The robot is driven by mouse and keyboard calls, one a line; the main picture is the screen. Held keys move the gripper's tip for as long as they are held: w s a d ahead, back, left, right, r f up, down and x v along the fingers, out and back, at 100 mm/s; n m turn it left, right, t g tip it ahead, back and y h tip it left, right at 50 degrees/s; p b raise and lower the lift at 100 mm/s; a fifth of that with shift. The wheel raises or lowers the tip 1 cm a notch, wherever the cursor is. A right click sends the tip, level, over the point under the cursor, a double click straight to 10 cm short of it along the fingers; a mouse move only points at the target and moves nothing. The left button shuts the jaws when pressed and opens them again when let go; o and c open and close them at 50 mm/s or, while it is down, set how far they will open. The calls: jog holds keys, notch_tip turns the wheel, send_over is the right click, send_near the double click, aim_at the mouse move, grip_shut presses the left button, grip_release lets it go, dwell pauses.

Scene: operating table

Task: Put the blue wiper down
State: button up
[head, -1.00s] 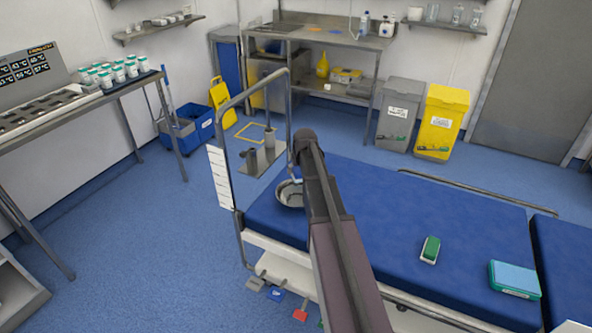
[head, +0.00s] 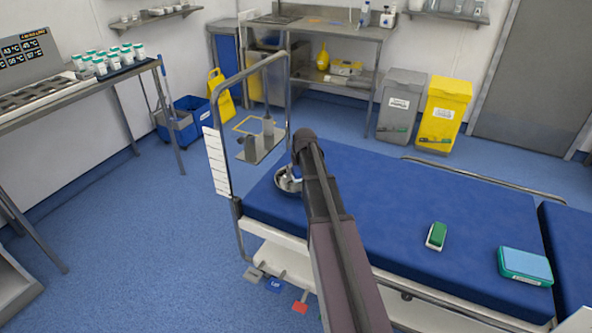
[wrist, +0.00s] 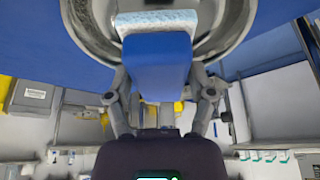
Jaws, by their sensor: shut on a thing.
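The blue wiper (wrist: 157,65) is in my gripper (wrist: 160,90) in the wrist view. It has a blue body and a pale, speckled pad along its far end. My two fingers are shut on its sides. A round metal bowl (wrist: 88,28) lies behind the wiper in that view, and the pad overlaps its rim; I cannot tell whether they touch. My gripper and the wiper are mostly hidden there.
A green block with a white base (head: 436,236) and a teal box with a light blue top (head: 525,265) lie on the table's right part. A metal rail frame (head: 216,118) stands at its left end. The table top between my arm and the green block is clear.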

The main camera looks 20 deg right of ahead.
jog(key=shift+f+b, duration=1.55)
jog(key=shift+f, duration=0.3)
jog(key=o, duration=1)
jog(key=shift+c, duration=0.2)
notch_tip(320, 180, up, 7)
jog(key=p, duration=0.7)
